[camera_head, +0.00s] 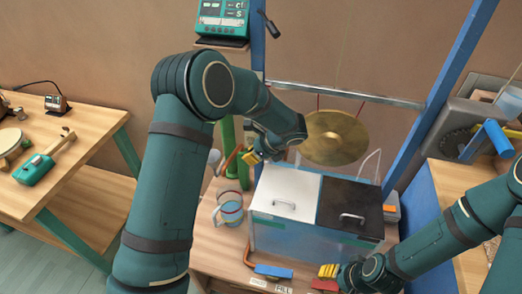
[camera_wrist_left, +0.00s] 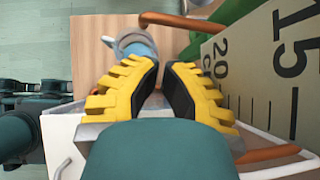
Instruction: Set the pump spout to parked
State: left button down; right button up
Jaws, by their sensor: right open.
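A bent orange-red pipe (camera_head: 230,160) shows beside the green post at the left of the tank, close to my left gripper (camera_head: 252,157). An orange bar also shows in the left wrist view (camera_wrist_left: 185,21), beyond the fingers. Another bent orange piece with a blue bar (camera_head: 272,271) lies low at the table front, near a small FILL label (camera_head: 283,289). I cannot tell which is the pump spout. The left gripper's yellow fingers (camera_wrist_left: 162,75) are slightly apart, with nothing seen between them. My right gripper (camera_head: 328,272) is open and empty in front of the tank.
A tank with a white lid (camera_head: 285,190) and a black lid (camera_head: 350,205) fills the table's middle. A blue-and-white cup (camera_head: 230,208) stands left of it. A brass gong (camera_head: 335,138) hangs behind. A blue frame post (camera_head: 440,90) rises at right.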

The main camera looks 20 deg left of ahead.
pick_arm(q)
jog(key=b+x, duration=0.1)
jog(key=x, duration=0.9)
jog(key=shift+a, duration=0.1)
jog(key=a+m+t+b, duration=0.1)
jog(key=a, duration=0.1)
jog(key=a+m+t, duration=0.1)
jog(key=a+m, duration=0.1)
jog(key=shift+a+h+b, duration=0.2)
jog(key=shift+h+b, duration=0.1)
jog(key=shift+b, duration=0.05)
